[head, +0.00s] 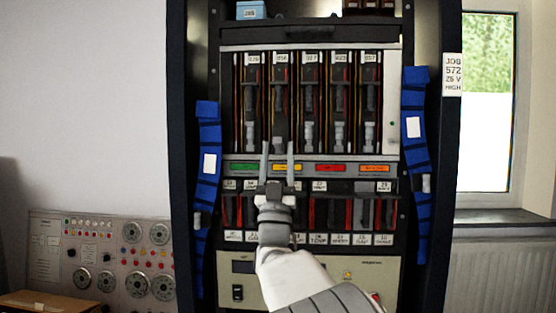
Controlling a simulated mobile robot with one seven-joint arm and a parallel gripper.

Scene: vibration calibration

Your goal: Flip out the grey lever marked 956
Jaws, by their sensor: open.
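The grey lever (280,98) under the small white label that appears to read 956 (280,58) is second from the left in the upper row of the rack. It looks upright, along its slot. My gripper (277,150) is open, its two fingers pointing up in front of the rack, just below that lever's column. The fingers look empty. They and the gripper body hide the lower end of this column and part of the strip beneath. I cannot tell the depth gap between fingertips and lever.
Similar grey levers stand close on both sides, such as one to the left (250,98) and one to the right (310,98). A strip with coloured labels (330,168) and a lower row of levers lie below. Blue strapped bands (208,165) flank the rack.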

